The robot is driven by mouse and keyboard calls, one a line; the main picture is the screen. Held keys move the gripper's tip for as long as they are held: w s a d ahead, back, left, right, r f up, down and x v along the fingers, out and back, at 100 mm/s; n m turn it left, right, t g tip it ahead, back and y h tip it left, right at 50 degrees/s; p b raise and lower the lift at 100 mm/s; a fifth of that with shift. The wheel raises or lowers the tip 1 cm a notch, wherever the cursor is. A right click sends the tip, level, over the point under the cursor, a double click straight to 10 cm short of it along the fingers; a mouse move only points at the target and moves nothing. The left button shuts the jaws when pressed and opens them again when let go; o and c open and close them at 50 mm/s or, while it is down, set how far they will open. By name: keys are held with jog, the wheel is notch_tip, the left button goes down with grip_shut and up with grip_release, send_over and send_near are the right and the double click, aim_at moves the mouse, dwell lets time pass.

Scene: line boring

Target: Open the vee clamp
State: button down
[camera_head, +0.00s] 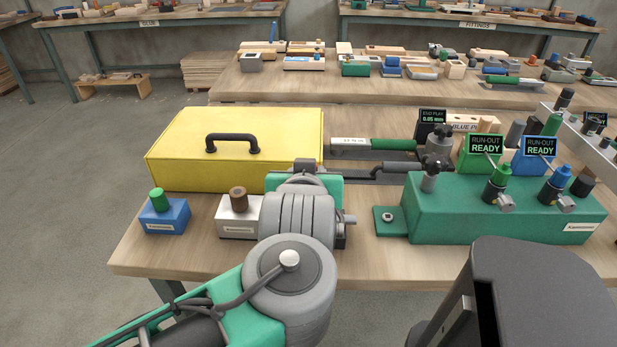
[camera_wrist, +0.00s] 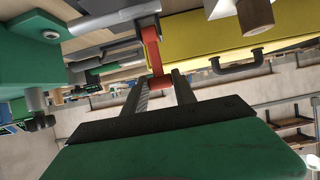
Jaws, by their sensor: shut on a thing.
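In the wrist view a red lever (camera_wrist: 151,52) hangs from a grey clamp part (camera_wrist: 118,20), which looks like the vee clamp. My gripper (camera_wrist: 160,85) has its two dark fingers on either side of the lever's end and is shut on it. In the head view my arm's green and grey links cover the gripper and the red lever. Only a short grey rod (camera_head: 349,219) shows to the right of the wrist there. I cannot tell how far the clamp is opened.
A yellow case (camera_head: 235,175) with a black handle stands left of my wrist. A blue block (camera_head: 165,217) and a white block (camera_head: 237,225) stand in front of it. A green fixture (camera_head: 480,225) with run-out displays stands at right.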

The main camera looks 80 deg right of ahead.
jog(key=shift+s+a+f+h+b, duration=0.3)
jog(key=shift+a+f+h+b, duration=0.15)
jog(key=shift+h+b, duration=0.35)
jog(key=shift+a+r, duration=0.1)
jog(key=shift+a, duration=0.1)
jog(key=shift+w+a+r+t+h, duration=0.1)
jog(key=shift+w+r+t+h, duration=0.1)
jog(key=shift+t+h, duration=0.15)
jog(key=c, duration=1)
grip_release()
jog(key=shift+f+b, duration=0.1)
jog(key=shift+b, duration=0.5)
